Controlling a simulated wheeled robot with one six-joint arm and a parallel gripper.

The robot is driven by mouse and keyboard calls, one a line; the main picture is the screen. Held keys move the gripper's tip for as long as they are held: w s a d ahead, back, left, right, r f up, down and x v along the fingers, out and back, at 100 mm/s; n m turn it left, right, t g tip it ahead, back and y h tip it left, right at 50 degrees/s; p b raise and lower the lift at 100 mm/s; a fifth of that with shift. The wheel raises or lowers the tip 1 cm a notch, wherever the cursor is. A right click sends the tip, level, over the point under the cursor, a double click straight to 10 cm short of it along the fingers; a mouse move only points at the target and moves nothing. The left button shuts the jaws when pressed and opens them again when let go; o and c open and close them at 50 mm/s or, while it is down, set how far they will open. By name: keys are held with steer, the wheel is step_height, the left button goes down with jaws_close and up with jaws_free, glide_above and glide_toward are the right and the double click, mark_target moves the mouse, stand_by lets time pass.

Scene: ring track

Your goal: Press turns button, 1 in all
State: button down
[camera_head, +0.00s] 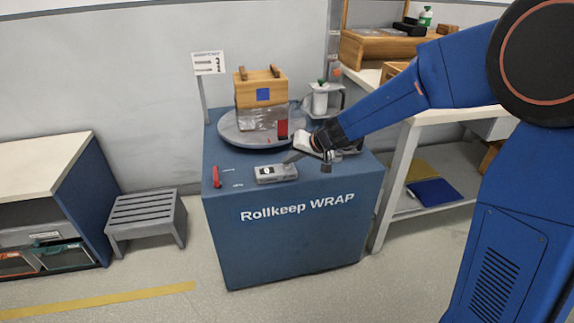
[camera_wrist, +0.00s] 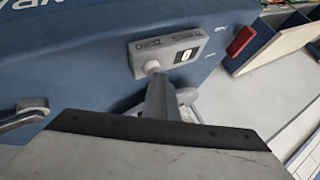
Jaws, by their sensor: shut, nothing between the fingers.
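A grey control box (camera_head: 285,174) sits on the front top of the blue wrapping machine (camera_head: 290,240). In the wrist view the box (camera_wrist: 140,50) shows a small display reading 0 (camera_wrist: 185,57), lettering that looks like "TURNS" and "ZERO", and a round pale button (camera_wrist: 152,66). My gripper (camera_head: 290,158) reaches in from the right, just above the box's right end. In the wrist view its shut, empty fingers (camera_wrist: 157,82) end right at the button. I cannot tell whether they touch it.
A turntable (camera_head: 232,132) behind the box carries a wooden crate with a blue square (camera_head: 262,88). A red lever (camera_head: 216,178) stands left of the box. A post with a sign (camera_head: 208,63) rises at the back left. A shelf bench (camera_head: 405,170) stands at the right.

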mark_target(290, 169)
steer(key=shift+r, duration=0.9)
steer(key=shift+r, duration=2.5)
steer(key=s+d+r+h, duration=0.1)
steer(key=s+d+r, duration=0.1)
steer(key=s+d, duration=0.65)
steer(key=s+d+r+h, duration=0.1)
steer(key=s+d+r, duration=0.2)
steer(key=s+d, duration=0.5)
steer(key=s+d+f+h, duration=0.2)
steer(key=s+d, duration=0.5)
steer(key=s, duration=0.4)
steer(key=s+d+f+m+h, duration=0.1)
steer(key=s+d+f+h, duration=0.2)
steer(key=s+d, duration=0.5)
steer(key=s, duration=0.3)
steer(key=shift+s+g, duration=0.25)
steer(key=shift+g, duration=0.15)
